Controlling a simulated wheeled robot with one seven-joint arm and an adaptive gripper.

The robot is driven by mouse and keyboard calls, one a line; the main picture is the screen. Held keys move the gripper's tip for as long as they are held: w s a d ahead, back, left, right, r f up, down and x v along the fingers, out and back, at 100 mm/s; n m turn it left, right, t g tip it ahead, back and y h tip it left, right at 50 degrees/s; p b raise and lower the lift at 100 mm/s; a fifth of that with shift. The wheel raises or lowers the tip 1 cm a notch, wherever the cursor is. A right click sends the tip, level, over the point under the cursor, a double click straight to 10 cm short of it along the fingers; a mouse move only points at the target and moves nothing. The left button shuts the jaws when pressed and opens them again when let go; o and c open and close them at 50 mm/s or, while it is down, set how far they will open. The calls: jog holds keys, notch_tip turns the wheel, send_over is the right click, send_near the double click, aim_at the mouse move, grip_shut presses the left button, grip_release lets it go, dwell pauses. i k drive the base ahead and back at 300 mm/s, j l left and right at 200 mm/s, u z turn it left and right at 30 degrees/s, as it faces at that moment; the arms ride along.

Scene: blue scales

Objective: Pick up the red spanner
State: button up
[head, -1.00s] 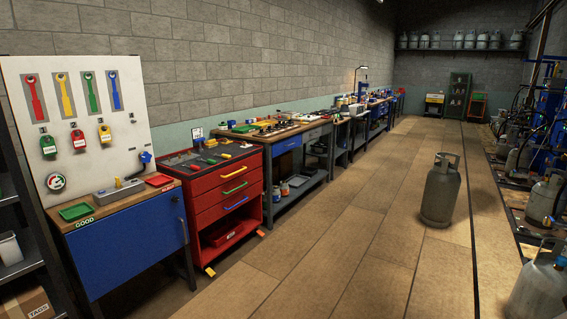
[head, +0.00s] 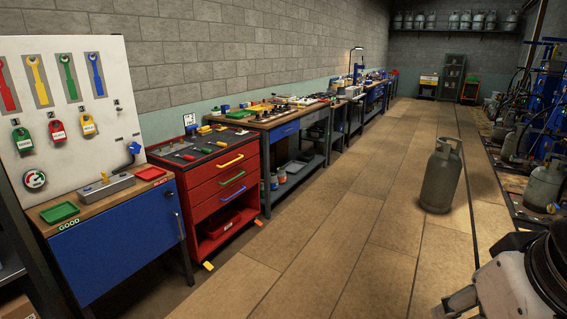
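The red spanner (head: 8,86) hangs upright on a grey backing strip at the left end of the white board (head: 121,130), partly cut by the left edge of the head view. Yellow (head: 38,80), green (head: 68,78) and blue (head: 96,75) spanners hang in a row to its right. Part of my arm shows at the lower right, far from the board. My gripper is not in view.
Below the board stands a blue cabinet (head: 125,244) with a green tray (head: 60,212) and a red tray (head: 150,174). A red tool trolley (head: 218,182) stands beside it. A gas cylinder (head: 440,178) stands on the otherwise open wooden floor (head: 320,235).

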aim_at(187, 157)
jog(key=i+j+u, duration=0.3)
jog(key=i, duration=0.8)
jog(key=i+u, duration=0.3)
jog(key=i, duration=1.4)
jog(key=i+j+z, duration=0.1)
jog(key=i, duration=0.6)
jog(key=i+j, duration=0.1)
jog(key=i, duration=0.55)
jog(key=z, duration=0.05)
